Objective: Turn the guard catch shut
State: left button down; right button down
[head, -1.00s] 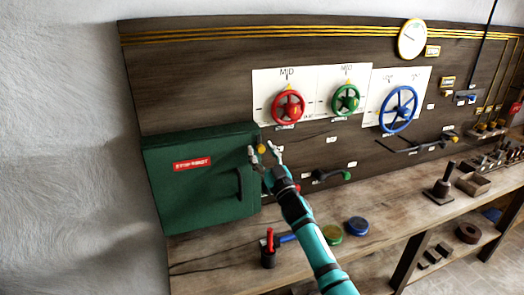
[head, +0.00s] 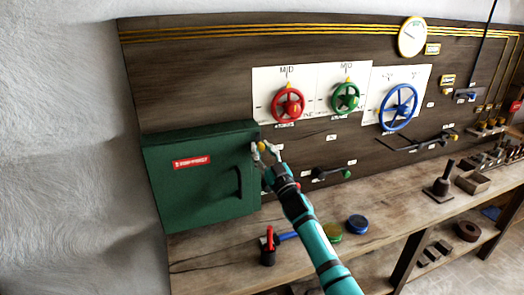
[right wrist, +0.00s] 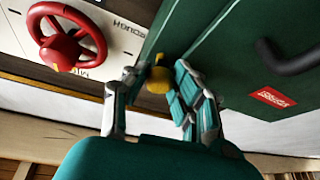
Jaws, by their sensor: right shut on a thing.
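The guard is a green box (head: 205,200) with a red label and a dark handle (head: 238,184), at the left of the bench; its door looks closed. The catch shows as a small yellow knob (head: 262,146) at the box's upper right edge. My right gripper (head: 266,150) is at the knob, with a finger on each side of it. In the right wrist view the yellow knob (right wrist: 159,80) sits between the two fingers, and the gripper (right wrist: 160,88) is shut on it. My left gripper is not in view.
A red handwheel (head: 288,105), a green handwheel (head: 345,98) and a blue handwheel (head: 398,108) are on the panel to the right. A red-handled lever (head: 268,246) and a blue round piece (head: 357,225) are on the bench below.

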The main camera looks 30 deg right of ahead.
jog(key=n+y, duration=0.1)
jog(key=n, duration=0.2)
jog(key=n+g+y+p, duration=0.1)
jog(key=n+y, duration=0.1)
jog(key=n, duration=0.1)
jog(key=shift+d+r, duration=0.1)
jog(key=shift+d, duration=0.05)
jog(key=n+g+y+p, duration=0.1)
jog(key=n+p, duration=0.1)
jog(key=n, duration=0.2)
jog(key=shift+r+n, duration=0.1)
jog(key=shift+n, duration=0.3)
jog(key=n+g+p, duration=0.1)
jog(key=n+p, duration=0.1)
jog(key=n+g+y+p, duration=0.1)
jog(key=n, duration=0.1)
jog(key=shift+s+r+n+p, duration=0.1)
jog(key=shift+r+n+p, duration=0.1)
jog(key=shift+n+p, duration=0.2)
jog(key=n+g+p, duration=0.1)
jog(key=n+p, duration=0.1)
jog(key=shift+n+p, duration=0.3)
jog(key=shift+f+n+g+p, duration=0.15)
jog(key=shift+n+g+p, duration=0.35)
jog(key=shift+n+p, duration=0.15)
jog(key=shift+n, duration=0.25)
jog(key=shift+f, duration=0.1)
jog(key=c, duration=1.4)
grip_release()
jog(key=o, duration=0.3)
